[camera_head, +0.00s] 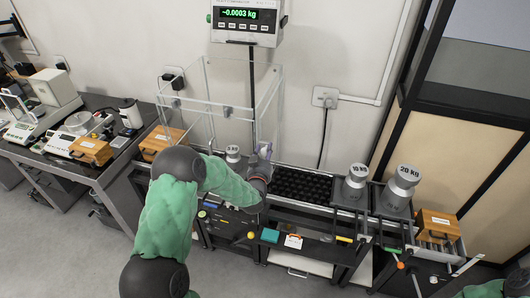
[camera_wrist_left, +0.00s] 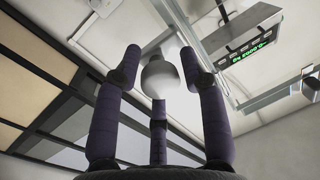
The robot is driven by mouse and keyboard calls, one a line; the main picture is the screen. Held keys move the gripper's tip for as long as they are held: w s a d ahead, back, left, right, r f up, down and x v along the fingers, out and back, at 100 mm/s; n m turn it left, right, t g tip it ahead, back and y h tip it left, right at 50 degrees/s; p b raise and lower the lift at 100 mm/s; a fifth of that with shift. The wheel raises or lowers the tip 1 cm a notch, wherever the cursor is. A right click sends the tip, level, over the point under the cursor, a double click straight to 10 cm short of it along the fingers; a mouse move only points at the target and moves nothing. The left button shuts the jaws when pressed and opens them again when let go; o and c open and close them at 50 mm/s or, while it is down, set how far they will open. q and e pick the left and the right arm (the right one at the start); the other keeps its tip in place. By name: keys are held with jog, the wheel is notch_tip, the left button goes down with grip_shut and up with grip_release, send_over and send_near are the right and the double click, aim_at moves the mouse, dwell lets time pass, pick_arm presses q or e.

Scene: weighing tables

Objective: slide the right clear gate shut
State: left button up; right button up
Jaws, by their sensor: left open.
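The clear enclosure (camera_head: 182,101) stands on the scale bench under the display. Its right clear gate (camera_head: 270,112) is a see-through panel, and how far open it stands is hard to tell. My left arm reaches in from the left and bottom. My left gripper (camera_head: 264,160) is by the lower right of the enclosure, partly hidden by its wrist. In the left wrist view its three dark fingers (camera_wrist_left: 159,85) are spread open. A pale rounded knob-like thing (camera_wrist_left: 160,77) shows between them; contact cannot be told. My right gripper is not in view.
The display (camera_head: 246,17) reads about -0.0003 kg. A black roller strip (camera_head: 302,185) runs right of the enclosure, towards a 10 kg weight (camera_head: 355,182) and a 20 kg weight (camera_head: 401,186). A small weight (camera_head: 232,153) stands behind my left wrist. An orange box (camera_head: 438,225) is far right.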

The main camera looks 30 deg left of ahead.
pick_arm(q)
grip_shut()
notch_tip(320, 180, down, 25)
jog(key=b, duration=2.2)
jog(key=shift+f+b, duration=0.2)
jog(key=shift+b, duration=0.2)
jog(key=shift+d, duration=0.1)
grip_release()
jog(key=shift+f, duration=0.15)
